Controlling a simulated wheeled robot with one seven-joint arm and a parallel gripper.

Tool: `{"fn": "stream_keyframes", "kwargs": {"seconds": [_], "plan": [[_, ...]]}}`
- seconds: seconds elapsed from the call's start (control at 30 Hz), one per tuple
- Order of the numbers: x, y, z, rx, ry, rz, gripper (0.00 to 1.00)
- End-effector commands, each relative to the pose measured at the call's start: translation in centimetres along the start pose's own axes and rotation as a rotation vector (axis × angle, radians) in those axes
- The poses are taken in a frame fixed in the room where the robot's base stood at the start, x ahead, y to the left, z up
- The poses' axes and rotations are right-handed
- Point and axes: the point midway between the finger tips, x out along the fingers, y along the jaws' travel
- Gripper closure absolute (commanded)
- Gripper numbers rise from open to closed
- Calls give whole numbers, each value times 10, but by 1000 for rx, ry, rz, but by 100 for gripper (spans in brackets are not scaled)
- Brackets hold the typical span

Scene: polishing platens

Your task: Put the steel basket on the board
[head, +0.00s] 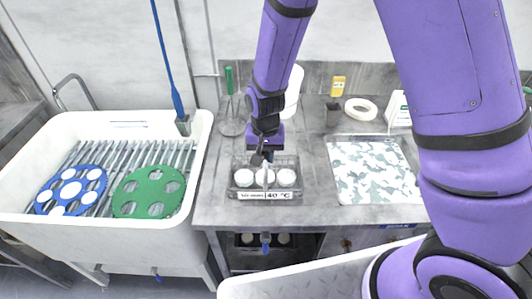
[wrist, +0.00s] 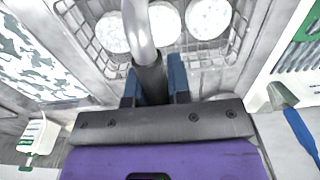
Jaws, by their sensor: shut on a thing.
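The steel basket (head: 243,165) is a wire basket holding several round white pieces. It is on the grey counter, behind a label reading "40 °C"; I cannot tell whether it is raised. My gripper (head: 265,158) is above its middle. In the wrist view the blue-padded fingers of my gripper (wrist: 154,85) are shut on the basket's upright handle, and the wires of the basket (wrist: 226,62) show beyond. The board (head: 370,168), with a grey-and-white blotched top, lies flat and bare to the right of the basket. The board also shows in the wrist view (wrist: 38,62).
A white sink (head: 203,150) with a green disc (head: 150,190), a blue disc (head: 70,190) and a blue-handled brush (head: 180,115) is at left.

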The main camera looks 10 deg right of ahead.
Motion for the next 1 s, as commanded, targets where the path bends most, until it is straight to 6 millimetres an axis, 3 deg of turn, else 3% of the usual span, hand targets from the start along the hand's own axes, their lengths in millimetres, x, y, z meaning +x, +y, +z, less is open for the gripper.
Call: {"fn": "stream_keyframes", "kwargs": {"seconds": [0.1, 0.13, 0.2, 0.23, 0.63, 1.0], "plan": [[2, 0, 0, 0, 1, -1, 100], [2, 0, 0, 0, 0, 0, 75], [2, 0, 0, 0, 0, 0, 59], [2, 0, 0, 0, 0, 0, 56], [-6, 0, 0, -1, 2, -1, 56], [-70, -1, -1, 0, 4, -4, 56]]}}
